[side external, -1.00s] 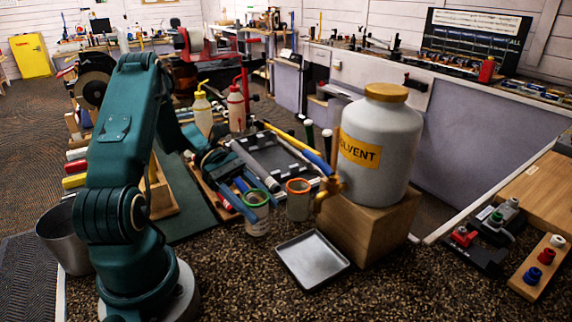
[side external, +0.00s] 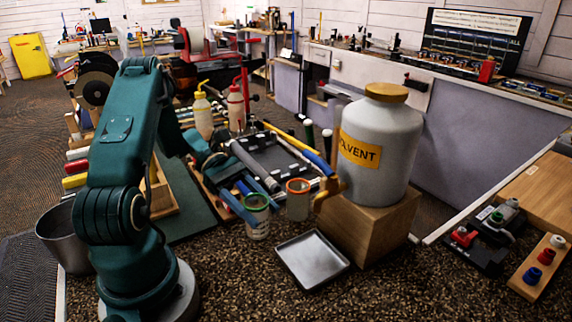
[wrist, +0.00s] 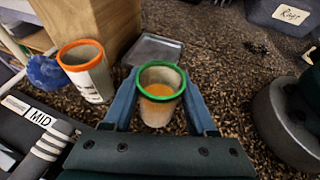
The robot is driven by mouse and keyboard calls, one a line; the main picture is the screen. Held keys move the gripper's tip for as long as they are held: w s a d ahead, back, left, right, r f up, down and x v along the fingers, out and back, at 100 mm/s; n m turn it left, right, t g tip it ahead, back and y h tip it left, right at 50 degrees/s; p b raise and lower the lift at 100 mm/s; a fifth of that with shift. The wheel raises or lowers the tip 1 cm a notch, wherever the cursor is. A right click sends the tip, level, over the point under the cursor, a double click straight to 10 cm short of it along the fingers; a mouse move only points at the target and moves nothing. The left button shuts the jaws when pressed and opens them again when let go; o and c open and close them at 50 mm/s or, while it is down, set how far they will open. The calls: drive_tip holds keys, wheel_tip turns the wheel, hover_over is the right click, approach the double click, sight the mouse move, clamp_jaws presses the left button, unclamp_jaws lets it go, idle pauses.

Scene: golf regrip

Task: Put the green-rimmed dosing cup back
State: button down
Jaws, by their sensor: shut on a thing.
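The green-rimmed dosing cup (side external: 257,220) is upright between the blue fingers of my gripper (side external: 250,203). In the wrist view my gripper (wrist: 158,88) is shut on the cup (wrist: 157,112), one finger on each side. Something orange shows inside the cup below its rim. The cup is at or just above the speckled counter (side external: 230,275); I cannot tell whether its base touches.
An orange-rimmed cup (side external: 298,207) stands close to the right of the held cup. Club parts lie behind. The front counter is clear.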

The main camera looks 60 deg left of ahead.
drive_tip(key=shift+c, duration=0.6)
unclamp_jaws()
